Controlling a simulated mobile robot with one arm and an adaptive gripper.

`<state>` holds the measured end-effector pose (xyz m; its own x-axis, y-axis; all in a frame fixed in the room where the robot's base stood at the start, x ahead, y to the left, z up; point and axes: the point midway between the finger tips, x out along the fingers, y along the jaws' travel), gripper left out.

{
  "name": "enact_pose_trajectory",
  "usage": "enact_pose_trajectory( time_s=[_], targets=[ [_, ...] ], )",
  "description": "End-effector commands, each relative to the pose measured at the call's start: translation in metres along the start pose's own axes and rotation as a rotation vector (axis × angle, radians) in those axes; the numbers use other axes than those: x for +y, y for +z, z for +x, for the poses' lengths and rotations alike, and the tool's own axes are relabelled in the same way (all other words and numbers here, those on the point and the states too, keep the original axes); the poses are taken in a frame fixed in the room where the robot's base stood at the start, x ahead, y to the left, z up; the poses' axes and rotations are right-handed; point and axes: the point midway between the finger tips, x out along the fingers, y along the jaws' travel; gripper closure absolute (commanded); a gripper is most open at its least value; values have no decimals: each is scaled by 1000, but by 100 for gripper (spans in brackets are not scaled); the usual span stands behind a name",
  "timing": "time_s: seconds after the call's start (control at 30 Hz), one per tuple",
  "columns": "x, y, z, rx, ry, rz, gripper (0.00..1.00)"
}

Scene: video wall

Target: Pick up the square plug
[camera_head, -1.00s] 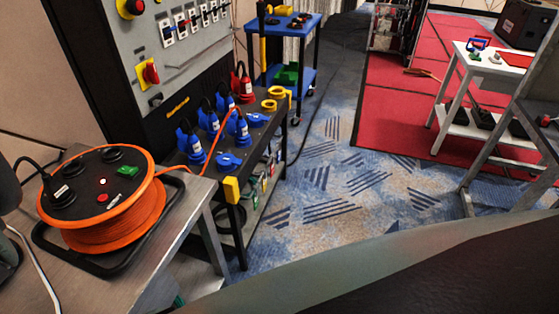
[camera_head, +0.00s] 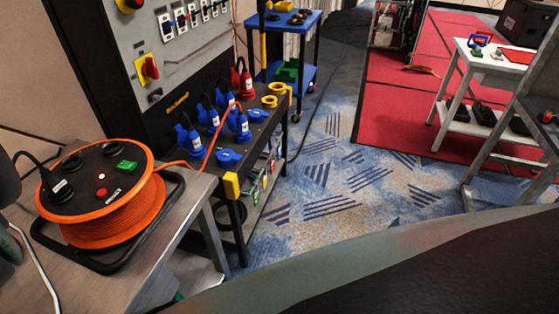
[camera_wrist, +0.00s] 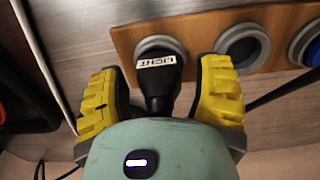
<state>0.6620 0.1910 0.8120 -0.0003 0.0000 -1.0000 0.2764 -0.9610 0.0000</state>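In the wrist view a black plug (camera_wrist: 160,92) with a white label reading LIGHT sits at a grey round socket (camera_wrist: 150,48) on a brown-orange strip (camera_wrist: 200,28). Whether this plug is square cannot be told. My gripper (camera_wrist: 165,90) has yellow ribbed fingers on either side of the plug. A gap shows between each finger and the plug, so it looks open around it. The rear of the plug is hidden behind my gripper's palm. In the head view my gripper's fingers cannot be made out. A black plug with a white label (camera_head: 61,190) stands on the orange cable reel (camera_head: 120,222).
The strip has another round socket (camera_wrist: 243,48) and a blue one (camera_wrist: 313,48) to the right. Thin cables run along the left. In the head view, blue plugs (camera_head: 190,138) and a red plug (camera_head: 244,84) stand on a black bench. Patterned carpet (camera_head: 340,180) lies clear.

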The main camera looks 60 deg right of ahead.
Motion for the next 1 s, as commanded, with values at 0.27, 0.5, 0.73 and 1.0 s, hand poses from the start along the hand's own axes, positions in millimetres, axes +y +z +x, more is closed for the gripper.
enact_pose_trajectory(
  time_s=[0.27,0.5,0.73,1.0],
  targets=[
    [0,0,0,0,0,-1,65],
    [0,0,0,0,0,0,90],
    [0,0,0,0,0,0,100],
    [0,0,-1,1,0,1,100]
  ],
)
